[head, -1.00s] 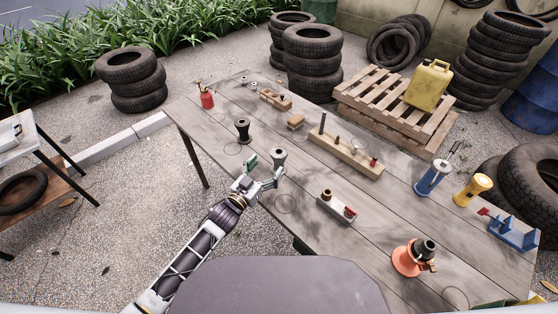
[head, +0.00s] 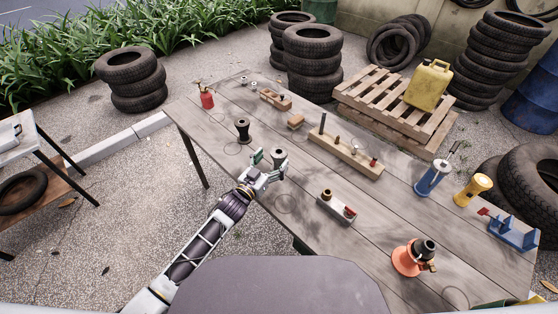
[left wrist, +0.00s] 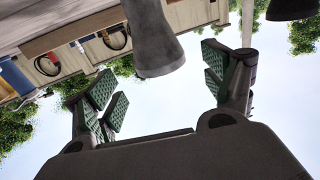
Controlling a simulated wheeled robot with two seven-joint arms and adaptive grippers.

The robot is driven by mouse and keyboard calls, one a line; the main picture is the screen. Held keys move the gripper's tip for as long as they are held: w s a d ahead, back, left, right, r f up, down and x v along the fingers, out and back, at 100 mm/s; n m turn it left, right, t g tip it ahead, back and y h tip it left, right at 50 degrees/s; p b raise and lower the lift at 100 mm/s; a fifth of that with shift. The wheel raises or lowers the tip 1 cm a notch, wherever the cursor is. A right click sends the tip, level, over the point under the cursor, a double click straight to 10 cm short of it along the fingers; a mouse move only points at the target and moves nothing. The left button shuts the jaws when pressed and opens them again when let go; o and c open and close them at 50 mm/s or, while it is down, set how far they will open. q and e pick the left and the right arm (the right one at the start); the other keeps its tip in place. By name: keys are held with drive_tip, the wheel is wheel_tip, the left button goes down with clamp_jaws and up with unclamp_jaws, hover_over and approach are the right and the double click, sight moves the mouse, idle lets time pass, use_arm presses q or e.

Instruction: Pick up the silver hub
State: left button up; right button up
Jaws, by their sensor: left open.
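The silver hub (head: 279,157) is a grey flared cylinder standing upright near the left front edge of the wooden table. My left gripper (head: 269,165) is open and empty, low at the hub's near side. One finger is to the left of the hub and the other in front of it. In the left wrist view the hub (left wrist: 152,42) comes down from the top edge between the green-padded fingers of my left gripper (left wrist: 165,85). I cannot tell whether a finger touches it. My right gripper is not in view.
A dark hub (head: 242,128) stands just behind and left on the table (head: 220,118). A red bottle (head: 207,98) is farther back. A grey block with fittings (head: 337,206), a wooden rack (head: 345,153) and an orange-based part (head: 408,258) stand to the right.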

sight(277, 153)
use_arm(q)
drive_tip(key=shift+x, duration=2.45)
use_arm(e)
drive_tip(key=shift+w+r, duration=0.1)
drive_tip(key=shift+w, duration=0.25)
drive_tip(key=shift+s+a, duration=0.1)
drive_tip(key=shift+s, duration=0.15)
use_arm(q)
drive_tip(key=c, duration=0.3)
drive_tip(key=shift+r, duration=0.1)
drive_tip(key=c, duration=1.1)
drive_tip(key=shift+c, duration=0.2)
